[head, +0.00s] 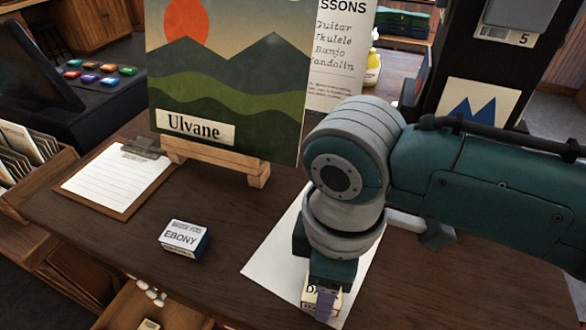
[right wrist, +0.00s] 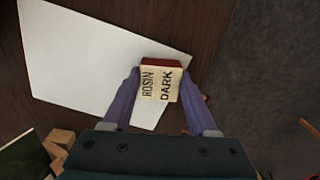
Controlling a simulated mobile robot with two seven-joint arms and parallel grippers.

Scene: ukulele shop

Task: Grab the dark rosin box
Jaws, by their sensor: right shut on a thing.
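The dark rosin box (right wrist: 160,84) is small and cream-topped with red-brown sides, and its label reads "ROSIN DARK" in the right wrist view. My right gripper (right wrist: 160,100) is shut on it, with one purple finger on each side. In the head view, the box (head: 309,296) is partly hidden by my right gripper (head: 322,300), which points down at the counter's front edge. I cannot tell whether the box touches the paper beneath. My left gripper is in neither view.
A white sheet (head: 270,255) lies under my right arm. The Ebony box (head: 182,239) stands to its left on the wooden counter. A clipboard (head: 112,183) lies farther left. The Ulvane picture (head: 228,75) stands on a small wooden easel behind.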

